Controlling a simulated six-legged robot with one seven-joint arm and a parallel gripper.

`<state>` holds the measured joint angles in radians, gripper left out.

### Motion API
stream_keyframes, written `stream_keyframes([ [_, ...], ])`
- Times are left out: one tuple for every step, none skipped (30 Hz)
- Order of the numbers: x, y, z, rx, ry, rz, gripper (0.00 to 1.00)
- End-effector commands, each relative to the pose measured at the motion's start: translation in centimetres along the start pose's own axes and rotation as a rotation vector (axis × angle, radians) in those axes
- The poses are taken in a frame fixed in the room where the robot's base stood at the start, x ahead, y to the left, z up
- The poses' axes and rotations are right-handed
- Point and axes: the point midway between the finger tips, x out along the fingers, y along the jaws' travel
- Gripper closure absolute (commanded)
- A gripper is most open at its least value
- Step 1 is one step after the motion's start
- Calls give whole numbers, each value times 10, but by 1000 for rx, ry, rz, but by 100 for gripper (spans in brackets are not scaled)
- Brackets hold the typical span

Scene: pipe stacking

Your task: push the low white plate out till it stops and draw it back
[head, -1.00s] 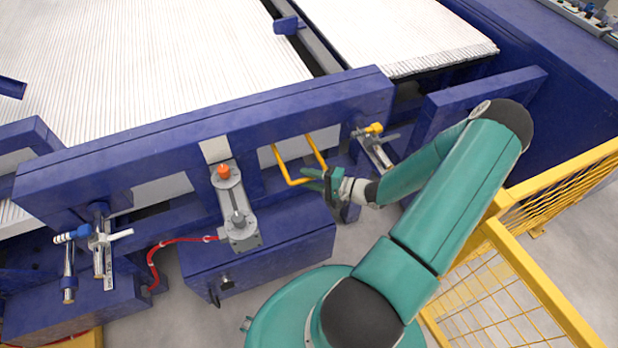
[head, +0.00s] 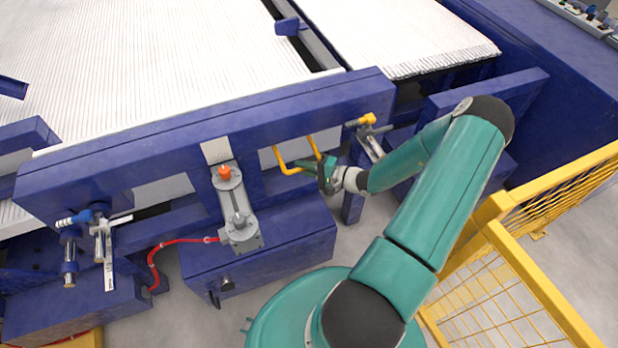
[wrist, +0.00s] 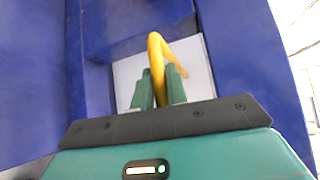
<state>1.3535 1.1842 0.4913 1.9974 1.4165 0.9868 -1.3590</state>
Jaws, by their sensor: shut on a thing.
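The low white plate (wrist: 203,72) shows pale grey behind the yellow handle in the wrist view, framed by blue walls. Its full outline is hidden by the blue frame. The bent yellow handle (head: 282,160) sticks out through the opening in the frame, and it also shows in the wrist view (wrist: 156,60). My gripper (head: 322,172) is shut on the handle near its outer end. The green fingers (wrist: 158,88) stand on either side of the yellow bar in the wrist view.
The blue frame (head: 130,140) stands close around the handle. A grey cylinder with an orange cap (head: 225,172) is left of it. A yellow-tipped lever (head: 368,120) is to the right. White pipes (head: 150,50) lie beyond. A yellow mesh fence (head: 540,240) stands right of my arm.

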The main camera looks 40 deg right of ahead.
Motion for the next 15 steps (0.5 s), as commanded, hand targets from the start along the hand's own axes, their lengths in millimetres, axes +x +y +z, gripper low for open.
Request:
stream_keyframes([
  [8,-2,-9,-3,1,1,100],
  [12,-3,-12,-2,2,1,100],
  [15,-4,-16,-2,3,1,100],
  [18,-4,-18,-1,3,1,100],
  [19,-5,-20,0,3,1,100],
  [20,-5,-22,1,3,1,100],
  [21,-6,-22,1,4,1,100],
  [21,-6,-22,1,4,1,100],
  [20,-6,-22,2,4,1,100],
  [20,-6,-22,2,4,1,100],
  [20,-6,-22,2,4,1,100],
  [20,-6,-22,1,4,1,100],
  [20,-6,-22,1,4,1,100],
  [20,-6,-22,1,5,1,100],
  [20,-6,-22,1,4,1,80],
])
